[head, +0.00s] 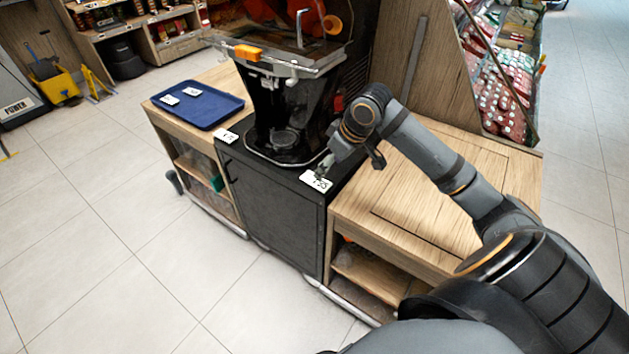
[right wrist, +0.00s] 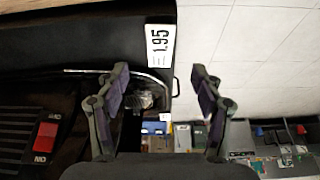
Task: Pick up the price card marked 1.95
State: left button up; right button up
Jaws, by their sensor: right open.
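The price card marked 1.95 (head: 316,181) is white with black print. It lies on the front right corner of the black cabinet top, below the juicer (head: 290,100). In the right wrist view the card (right wrist: 160,46) is ahead of my fingers, near the cabinet's edge, with its number readable. My right gripper (right wrist: 160,85) is open and empty, its two fingers apart and the card beyond their tips, slightly left of centre. In the head view the right gripper (head: 325,163) is just above and behind the card. My left gripper does not show.
Another price card (head: 227,137) lies at the cabinet's front left corner. A blue tray (head: 205,122) with two white cards stands on the wooden counter at left. A bare wooden counter (head: 420,200) is at right. The juicer stands close behind the card.

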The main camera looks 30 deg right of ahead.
aim_at(317, 181)
jog(key=x, duration=0.3)
jog(key=shift+w, duration=0.3)
jog(key=shift+f+b, duration=0.3)
jog(key=shift+f, duration=0.2)
jog(key=x, duration=0.4)
jog(key=shift+w+a+f+b, duration=0.1)
jog(key=shift+w+a+b, duration=0.1)
jog(key=shift+b, duration=0.2)
jog(key=shift+f, duration=0.15)
pick_arm(q)
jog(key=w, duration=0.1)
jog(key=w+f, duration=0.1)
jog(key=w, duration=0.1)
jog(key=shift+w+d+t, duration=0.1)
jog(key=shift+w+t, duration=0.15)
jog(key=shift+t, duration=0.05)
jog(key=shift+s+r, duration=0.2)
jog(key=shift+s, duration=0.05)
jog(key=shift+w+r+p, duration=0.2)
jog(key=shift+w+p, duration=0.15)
jog(key=shift+p, duration=0.1)
pick_arm(e)
jog(key=shift+f, duration=0.2)
